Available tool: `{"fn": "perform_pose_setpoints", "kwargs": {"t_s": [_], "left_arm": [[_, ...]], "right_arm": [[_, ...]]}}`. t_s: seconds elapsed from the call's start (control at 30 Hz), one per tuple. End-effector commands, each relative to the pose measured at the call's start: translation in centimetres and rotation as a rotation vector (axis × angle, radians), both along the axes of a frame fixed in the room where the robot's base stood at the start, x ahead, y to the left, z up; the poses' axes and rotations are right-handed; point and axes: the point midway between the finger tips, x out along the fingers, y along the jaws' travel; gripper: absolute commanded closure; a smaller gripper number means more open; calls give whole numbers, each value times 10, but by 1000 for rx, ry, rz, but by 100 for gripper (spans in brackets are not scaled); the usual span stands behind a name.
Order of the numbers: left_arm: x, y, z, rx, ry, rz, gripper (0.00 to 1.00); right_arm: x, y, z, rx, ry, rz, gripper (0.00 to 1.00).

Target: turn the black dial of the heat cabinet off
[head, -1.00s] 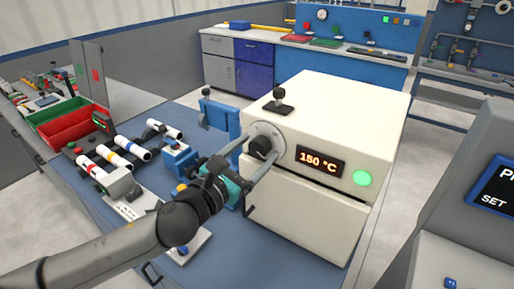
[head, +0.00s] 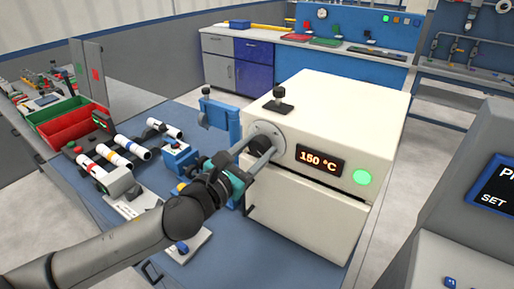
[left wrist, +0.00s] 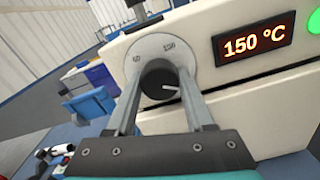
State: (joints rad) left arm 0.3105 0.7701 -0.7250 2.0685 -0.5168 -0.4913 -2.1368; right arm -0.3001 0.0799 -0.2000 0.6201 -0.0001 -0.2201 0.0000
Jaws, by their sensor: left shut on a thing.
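The cream heat cabinet (head: 330,120) stands on the blue bench. Its display (head: 319,161) reads 150 °C. The black dial (head: 261,144) sits on a round pale scale plate at the cabinet's left front. It also shows in the left wrist view (left wrist: 160,84), with a white pointer line toward the right. My left gripper (head: 258,150) has one finger on each side of the dial and is shut on it. The fingers hide part of the dial and the scale plate (left wrist: 155,50). My right gripper is not in view.
A green lamp (head: 362,178) glows right of the display. A black knob (head: 279,101) stands on the cabinet top. White pipes with coloured bands (head: 117,160) and a blue fixture (head: 220,120) are to the left. A grey console (head: 470,200) stands at the right.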

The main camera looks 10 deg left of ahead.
Motion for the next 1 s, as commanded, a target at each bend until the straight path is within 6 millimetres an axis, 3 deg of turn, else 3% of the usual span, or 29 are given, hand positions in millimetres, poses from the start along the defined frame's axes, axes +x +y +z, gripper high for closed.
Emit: {"fn": "perform_pose_setpoints", "kwargs": {"t_s": [0.23, 0.63, 1.0], "left_arm": [[0, 0, 0, 0, 1, 0, 100], [0, 0, 1, -76, 33, 2, 100], [0, 0, 2, -357, 147, 0, 100]], "right_arm": [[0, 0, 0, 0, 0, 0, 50], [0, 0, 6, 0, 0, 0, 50], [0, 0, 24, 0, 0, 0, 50]]}}
